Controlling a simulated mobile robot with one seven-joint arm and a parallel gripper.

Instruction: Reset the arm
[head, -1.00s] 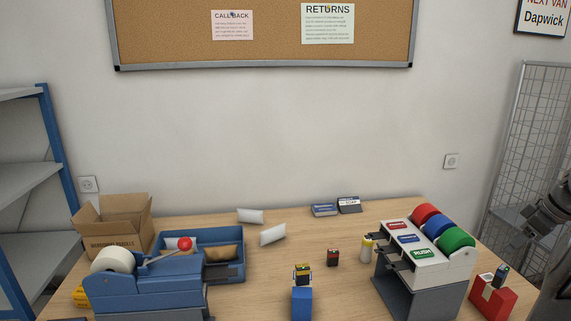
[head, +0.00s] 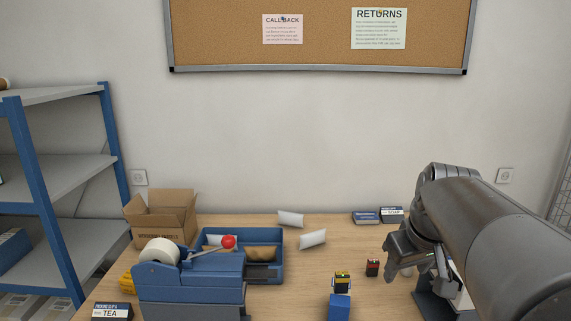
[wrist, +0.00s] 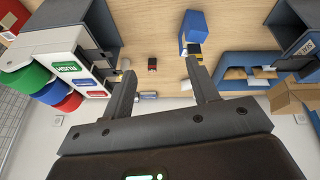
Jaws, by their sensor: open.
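My gripper (head: 424,266) is at the right in the head view, above the counter (head: 300,266) and in front of the label dispenser. In the wrist view my gripper (wrist: 163,78) is open, with nothing between its two fingers. Beyond the fingers the wrist view shows the counter top, with a small red-and-black block (wrist: 152,64) and a blue box (wrist: 193,26) apart from them. My arm hides most of the label dispenser in the head view; its white body (wrist: 58,68) with green, blue and red rolls shows in the wrist view.
A blue tape dispenser (head: 190,282), a blue tray (head: 283,262) and an open carton (head: 160,222) stand at the left. White packets (head: 312,239) lie mid-counter. A shelf unit (head: 60,170) is at the far left. Small boxes (head: 366,217) sit at the back edge.

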